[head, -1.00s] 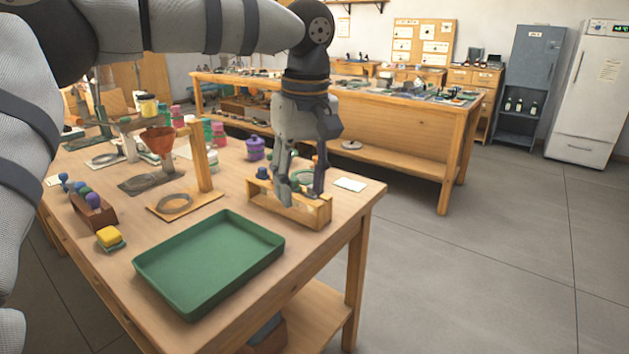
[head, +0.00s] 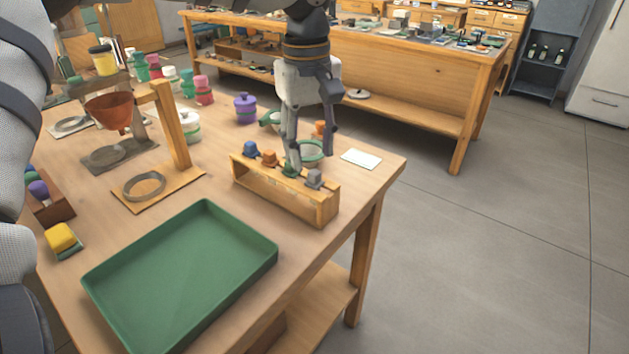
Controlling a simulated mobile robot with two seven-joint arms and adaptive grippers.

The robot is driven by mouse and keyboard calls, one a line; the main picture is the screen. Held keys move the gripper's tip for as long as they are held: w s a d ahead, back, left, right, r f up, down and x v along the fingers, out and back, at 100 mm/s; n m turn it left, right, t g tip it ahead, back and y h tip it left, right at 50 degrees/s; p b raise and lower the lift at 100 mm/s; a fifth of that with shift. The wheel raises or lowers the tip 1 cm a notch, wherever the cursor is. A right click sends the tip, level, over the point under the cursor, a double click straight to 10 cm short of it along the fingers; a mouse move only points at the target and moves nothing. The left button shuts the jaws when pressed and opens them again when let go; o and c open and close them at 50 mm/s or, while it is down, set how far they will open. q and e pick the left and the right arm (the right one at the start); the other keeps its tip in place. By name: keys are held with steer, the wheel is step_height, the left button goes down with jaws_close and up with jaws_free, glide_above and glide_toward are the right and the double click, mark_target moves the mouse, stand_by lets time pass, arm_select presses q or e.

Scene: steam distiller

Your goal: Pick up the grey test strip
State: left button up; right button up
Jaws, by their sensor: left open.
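The grey test strip (head: 314,179) shows as a grey top at the right end of a wooden rack (head: 318,215). Blue (head: 250,148), orange (head: 269,158) and green (head: 290,171) tops stand in the same rack, to its left. The lower parts of the strips are hidden by the rack. My left gripper (head: 310,158) points down over the rack, open, with nothing visible between its fingers. Its left finger overlaps the green top in the picture; I cannot tell whether they touch. My right gripper is out of view.
A green tray (head: 180,275) lies in front of the rack. A white card (head: 361,159) lies to the right, near the table edge. A green-rimmed bowl (head: 313,150) stands behind the gripper.

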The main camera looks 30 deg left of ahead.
mark_target(314, 172)
arm_select(q)
steer(key=f, duration=0.4)
steer(key=shift+w+d+f, duration=0.15)
steer(key=shift+w+f, duration=0.1)
steer(key=shift+f, duration=0.1)
steer(key=shift+c, duration=0.5)
steer(key=c, duration=0.7)
steer(key=shift+c, duration=0.3)
